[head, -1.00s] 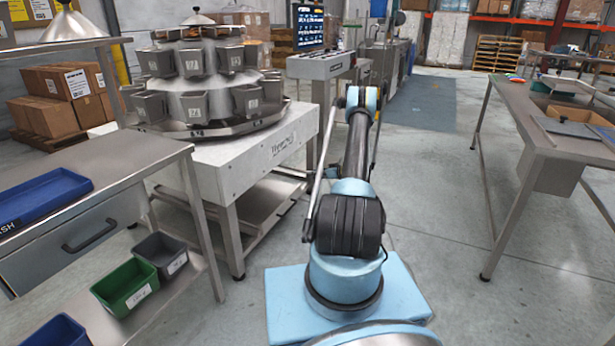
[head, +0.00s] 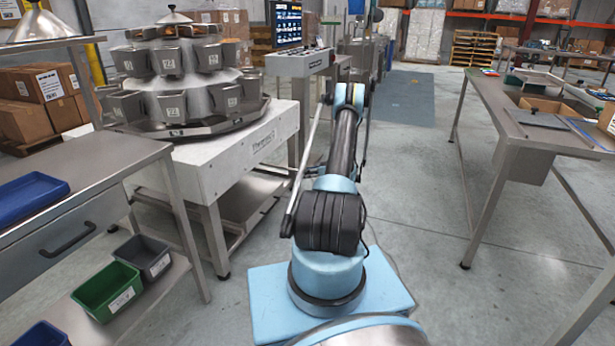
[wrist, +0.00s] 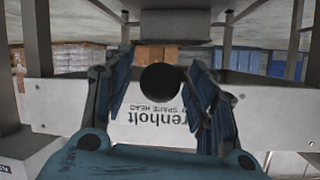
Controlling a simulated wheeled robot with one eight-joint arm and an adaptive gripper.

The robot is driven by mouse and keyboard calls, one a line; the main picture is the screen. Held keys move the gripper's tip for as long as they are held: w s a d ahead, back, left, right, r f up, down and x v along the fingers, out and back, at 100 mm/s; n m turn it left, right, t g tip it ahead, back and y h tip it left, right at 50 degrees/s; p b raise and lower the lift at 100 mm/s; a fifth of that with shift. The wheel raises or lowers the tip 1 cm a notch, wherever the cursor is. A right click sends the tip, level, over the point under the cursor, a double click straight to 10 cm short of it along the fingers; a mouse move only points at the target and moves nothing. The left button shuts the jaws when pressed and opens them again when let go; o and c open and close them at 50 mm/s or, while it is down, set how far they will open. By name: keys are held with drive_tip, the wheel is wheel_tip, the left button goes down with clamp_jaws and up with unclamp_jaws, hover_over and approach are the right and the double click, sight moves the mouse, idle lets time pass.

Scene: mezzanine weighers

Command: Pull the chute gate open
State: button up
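A round black knob (wrist: 160,79) shows in the wrist view in front of a white panel (wrist: 75,105) with upside-down dark lettering. My gripper (wrist: 160,64) is open, its blue fingers on either side of the knob in the picture. I see no grip on the knob, and its depth relative to the fingers is unclear. No chute gate can be made out for certain. In the head view a weigher with several grey buckets (head: 185,95) stands on a white-sided table (head: 215,157). My gripper is hidden there beyond my arm.
A steel bench (head: 85,185) with a blue tray (head: 30,197) is at the left. Green (head: 107,290) and grey (head: 144,256) bins sit on its lower shelf. A long table (head: 505,120) stands at the right. The floor (head: 415,185) between is clear.

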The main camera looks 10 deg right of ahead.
drive_tip(key=v, duration=1.2)
idle(0.4)
